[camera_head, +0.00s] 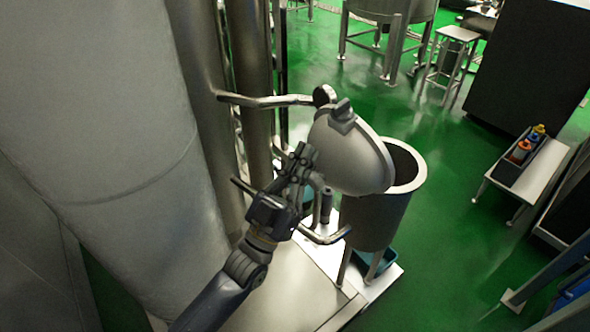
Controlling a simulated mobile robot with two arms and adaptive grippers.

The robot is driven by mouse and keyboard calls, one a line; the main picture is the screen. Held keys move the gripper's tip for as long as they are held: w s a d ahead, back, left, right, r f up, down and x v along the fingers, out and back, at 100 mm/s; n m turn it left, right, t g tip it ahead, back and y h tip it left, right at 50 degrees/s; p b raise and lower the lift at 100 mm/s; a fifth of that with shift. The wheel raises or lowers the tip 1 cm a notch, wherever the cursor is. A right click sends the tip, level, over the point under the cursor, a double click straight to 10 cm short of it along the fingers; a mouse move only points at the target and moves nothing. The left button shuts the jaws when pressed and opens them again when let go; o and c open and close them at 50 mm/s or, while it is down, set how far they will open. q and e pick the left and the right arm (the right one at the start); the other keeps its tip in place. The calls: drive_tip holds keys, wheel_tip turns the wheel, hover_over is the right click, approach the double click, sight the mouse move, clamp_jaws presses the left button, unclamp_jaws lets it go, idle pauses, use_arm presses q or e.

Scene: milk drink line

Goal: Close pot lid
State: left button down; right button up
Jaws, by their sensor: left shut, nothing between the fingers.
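The pot (376,219) is a grey metal cylinder on legs, right of the picture's middle. Its round lid (345,152) is raised and tilted at the left side of the rim, with a dark block-like knob on its outer face. Part of the dark opening shows to the right of the lid. My left gripper (301,160) is just left of the lid, by its outer face. Its fingers are shut and empty; whether they touch the lid cannot be told. My right gripper is not in view.
A large grey tank (95,110) and vertical pipes (252,80) fill the left. A bent metal bar (262,101) runs behind the lid. A low bench (528,172) with a dark box of bottles stands at right. Green floor (450,240) is clear between pot and bench.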

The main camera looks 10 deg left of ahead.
use_arm(q)
drive_tip(key=w+d+r+b, duration=0.1)
drive_tip(key=w+d+r, duration=0.1)
drive_tip(key=w, duration=0.3)
drive_tip(key=shift+w+d+b, duration=0.35)
drive_tip(key=shift+w+d, duration=0.05)
drive_tip(key=shift+d, duration=0.35)
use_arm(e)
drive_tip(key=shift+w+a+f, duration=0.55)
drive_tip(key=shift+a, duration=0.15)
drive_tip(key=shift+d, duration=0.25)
